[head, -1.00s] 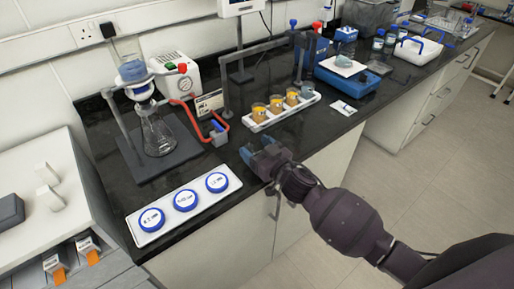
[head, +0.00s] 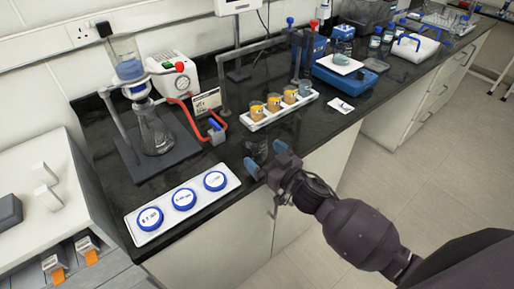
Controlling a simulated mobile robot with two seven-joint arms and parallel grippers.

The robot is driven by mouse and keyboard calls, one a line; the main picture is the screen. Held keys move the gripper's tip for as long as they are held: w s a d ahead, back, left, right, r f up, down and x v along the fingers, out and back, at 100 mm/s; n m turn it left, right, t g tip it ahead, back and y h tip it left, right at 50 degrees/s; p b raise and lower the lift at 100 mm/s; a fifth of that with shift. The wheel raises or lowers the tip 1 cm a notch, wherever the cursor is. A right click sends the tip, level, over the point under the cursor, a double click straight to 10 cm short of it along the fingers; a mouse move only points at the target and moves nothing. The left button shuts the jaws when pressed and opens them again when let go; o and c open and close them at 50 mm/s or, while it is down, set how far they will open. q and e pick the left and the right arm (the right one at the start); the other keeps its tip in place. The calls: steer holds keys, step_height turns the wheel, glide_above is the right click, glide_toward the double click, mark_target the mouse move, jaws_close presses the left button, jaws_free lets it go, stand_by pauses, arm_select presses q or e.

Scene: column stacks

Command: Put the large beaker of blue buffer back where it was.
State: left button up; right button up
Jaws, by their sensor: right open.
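My right gripper (head: 266,158) is open, with its blue fingertips apart, low over the front edge of the black bench. A faint, clear glass-like shape (head: 257,146) shows just beyond the fingertips; I cannot tell whether it is a beaker or a reflection. I cannot pick out the large beaker of blue buffer with certainty. A small blue-grey beaker (head: 304,89) stands at the right end of the white tray. Blue liquid also shows in the glass funnel (head: 128,68) above the flask at the left. My left gripper is not in view.
A white plate (head: 160,232) with three blue-lidded dishes lies at the front left. A conical flask (head: 155,136) and red tubing (head: 190,117) stand behind. A blue balance (head: 346,79) is farther right.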

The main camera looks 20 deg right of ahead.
steer(key=v, duration=0.8)
steer(key=s+d+f+m+g+h, duration=0.1)
steer(key=s+d+f+g+h, duration=0.1)
steer(key=s+f, duration=0.5)
steer(key=s+d+f+m+g+h, duration=0.2)
steer(key=s+d+f+g+h, duration=0.1)
steer(key=s+f, duration=0.5)
steer(key=shift+d+h, duration=0.6)
steer(key=shift+h, duration=0.2)
